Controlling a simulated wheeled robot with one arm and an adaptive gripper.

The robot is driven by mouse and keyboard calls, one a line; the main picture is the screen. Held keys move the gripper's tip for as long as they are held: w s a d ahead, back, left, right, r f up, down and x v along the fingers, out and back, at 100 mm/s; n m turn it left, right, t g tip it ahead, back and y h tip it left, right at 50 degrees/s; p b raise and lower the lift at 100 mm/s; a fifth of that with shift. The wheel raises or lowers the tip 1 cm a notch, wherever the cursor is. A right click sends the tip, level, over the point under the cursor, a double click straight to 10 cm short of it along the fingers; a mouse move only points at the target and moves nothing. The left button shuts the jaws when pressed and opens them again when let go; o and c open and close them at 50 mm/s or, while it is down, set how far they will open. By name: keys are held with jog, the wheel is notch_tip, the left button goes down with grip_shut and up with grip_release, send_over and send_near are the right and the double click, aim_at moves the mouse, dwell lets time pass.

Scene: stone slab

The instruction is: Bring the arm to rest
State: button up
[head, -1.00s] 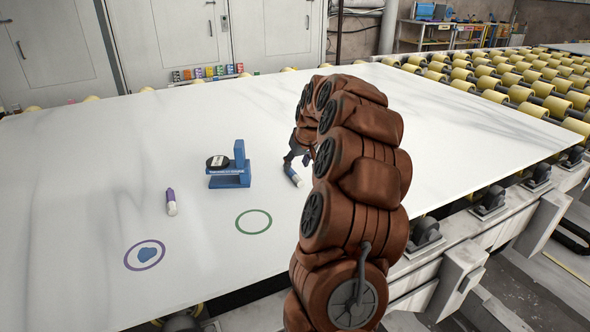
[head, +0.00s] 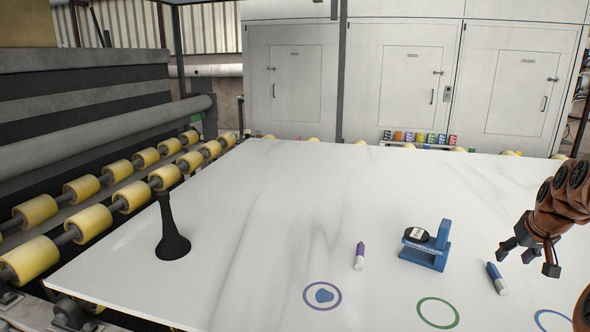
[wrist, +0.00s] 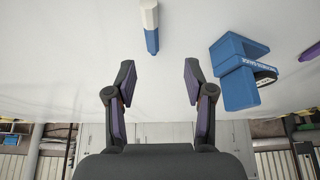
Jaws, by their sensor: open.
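My gripper (head: 527,258) is open and empty at the right of the head view, above the slab. Its two fingers stand apart in the wrist view (wrist: 154,85), with nothing between them. A blue and white marker (head: 497,278) lies on the slab just left of and below the gripper in the head view. It also shows ahead of the fingers in the wrist view (wrist: 150,27). The white stone slab (head: 230,240) fills the middle of the head view. Part of my brown arm is cut off by the right edge.
A blue stand with a black disc (head: 430,255) and a purple and white marker (head: 359,256) are on the slab. A purple ring (head: 308,303) surrounds a blue patch. A green ring (head: 420,312) is nearby. A black flared post (head: 172,240) stands left. Yellow rollers (head: 85,221) run along the left.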

jog(key=s+a+f+n+g+y, duration=0.1)
jog(key=s+a, duration=0.2)
jog(key=a, duration=0.7)
jog(key=s+a+f+n+g+y, duration=0.1)
jog(key=s+a, duration=0.2)
jog(key=a, duration=0.7)
jog(key=s+a+f+n+g, duration=0.1)
jog(key=s+a, duration=0.2)
jog(key=a, duration=0.6)
jog(key=s+a+f+g, duration=0.2)
jog(key=s+a, duration=0.2)
jog(key=s, duration=0.4)
jog(key=s+a+f+g, duration=0.1)
jog(key=s+a+f, duration=0.15)
jog(key=s, duration=0.55)
jog(key=s+a+f+g, duration=0.2)
jog(key=s+a, duration=0.3)
jog(key=s, duration=0.4)
notch_tip(320, 180, up, 15)
jog(key=w+t+p, duration=0.1)
jog(key=p, duration=1.2)
jog(key=shift+w+d+n+p, duration=0.25)
jog(key=shift+w+n+p, duration=0.05)
jog(key=shift+w, duration=0.05)
